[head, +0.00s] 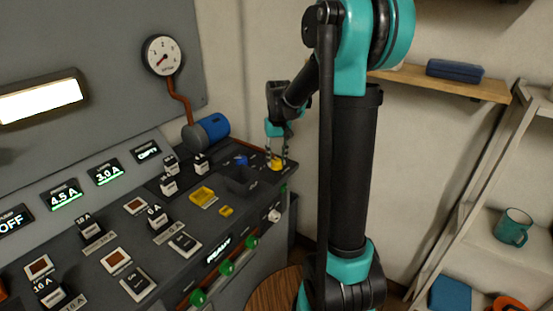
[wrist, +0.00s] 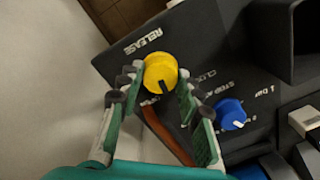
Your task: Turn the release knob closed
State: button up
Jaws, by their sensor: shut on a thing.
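The release knob (wrist: 158,70) is yellow and round with a dark pointer mark, under the word RELEASE on the dark panel. The pointer mark faces the lower side of the knob in the wrist view, towards lettering that my gripper partly hides. My gripper (wrist: 155,88) has one finger on each side of the knob and is shut on it. In the head view the yellow knob (head: 277,164) sits at the far right corner of the console, with my gripper (head: 277,152) pointing down over it.
A blue knob (wrist: 230,114) stands close to the right of my gripper. The console (head: 240,185) also carries switches, yellow parts (head: 202,195) and green knobs (head: 227,267) on its front. A gauge (head: 162,55) hangs on the grey back panel. A wall shelf (head: 440,83) is at the right.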

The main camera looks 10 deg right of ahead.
aim_at(277, 160)
jog(key=n, duration=0.5)
jog(key=shift+n, duration=0.3)
jog(key=n, duration=0.4)
jog(key=shift+n, duration=0.4)
jog(key=o, duration=1.2)
jog(key=shift+c, duration=0.2)
notch_tip(277, 160, up, 12)
jog(key=shift+w, duration=0.2)
jog(key=shift+d, duration=0.1)
